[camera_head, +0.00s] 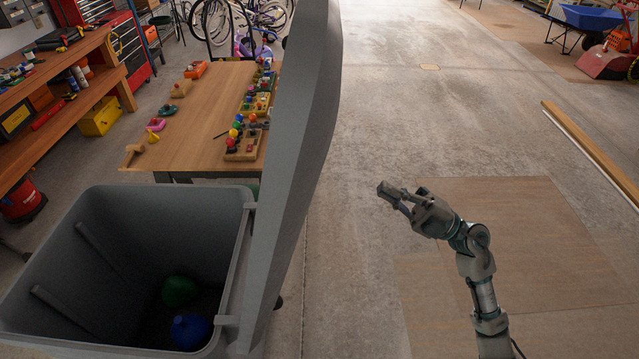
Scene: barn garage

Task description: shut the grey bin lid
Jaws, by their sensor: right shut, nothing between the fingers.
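The grey bin (160,200) stands at the lower left with its mouth open. Its grey lid (297,150) stands upright, hinged on the bin's right side, its edge toward me. A green object (179,291) and a blue object (190,331) lie inside the bin. My right gripper (388,194) is shut and empty, over the floor to the right of the lid and apart from it. My left gripper is not in view.
A wooden table (200,125) with several small coloured toys stands behind the bin, partly hidden by the lid. A workbench (60,90) is at the left. Flat boards (500,230) lie on the floor under my right arm.

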